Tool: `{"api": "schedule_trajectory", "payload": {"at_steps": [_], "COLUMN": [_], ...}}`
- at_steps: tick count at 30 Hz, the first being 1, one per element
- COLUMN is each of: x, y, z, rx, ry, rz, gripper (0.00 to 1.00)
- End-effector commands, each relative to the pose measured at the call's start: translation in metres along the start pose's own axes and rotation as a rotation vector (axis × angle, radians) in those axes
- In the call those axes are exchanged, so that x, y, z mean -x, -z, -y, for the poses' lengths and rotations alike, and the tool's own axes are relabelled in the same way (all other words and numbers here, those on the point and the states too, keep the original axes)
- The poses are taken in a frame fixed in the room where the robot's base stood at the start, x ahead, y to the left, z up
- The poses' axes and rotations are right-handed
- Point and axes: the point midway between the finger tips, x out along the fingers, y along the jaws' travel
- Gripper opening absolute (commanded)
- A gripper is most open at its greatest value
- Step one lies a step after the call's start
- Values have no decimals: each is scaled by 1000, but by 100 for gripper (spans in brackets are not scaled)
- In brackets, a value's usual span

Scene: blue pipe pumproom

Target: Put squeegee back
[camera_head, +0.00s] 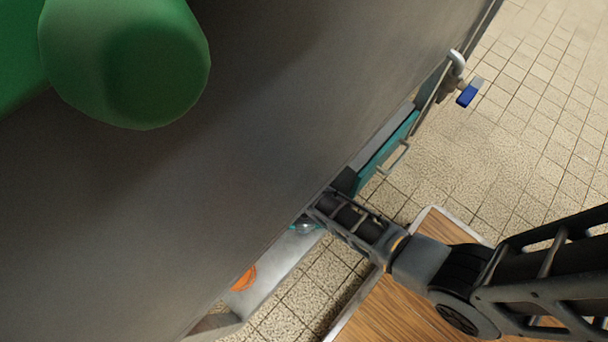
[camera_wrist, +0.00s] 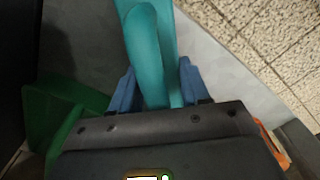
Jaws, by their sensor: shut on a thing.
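The squeegee, a teal piece (camera_wrist: 150,50), sits between the blue fingers of my gripper (camera_wrist: 155,88) in the wrist view. It runs from the fingers to the top edge of that view, and its far end is out of frame. My gripper is shut on it. In the head view my arm reaches to the edge of a large grey surface, and the fingertips are hidden there. A long teal strip (camera_head: 390,145) shows just beyond the arm's end along that edge. I cannot tell whether it is the same piece.
The large grey surface (camera_head: 200,170) fills much of the head view, with a green rounded object (camera_head: 125,60) close in front. An orange item (camera_head: 244,279) lies below the arm's end. Tiled floor (camera_head: 540,90) is clear at right.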

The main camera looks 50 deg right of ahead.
Motion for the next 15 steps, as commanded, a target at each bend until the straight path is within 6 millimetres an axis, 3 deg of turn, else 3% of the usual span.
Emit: {"api": "schedule_trajectory", "payload": {"at_steps": [9, 10, 15], "x": [-2, -2, -1], "y": [0, 0, 0], "z": [0, 0, 0], "rx": [1, 1, 0], "ry": [-1, -1, -1], "rz": [-1, -1, -1], "gripper": [0, 48, 64]}}
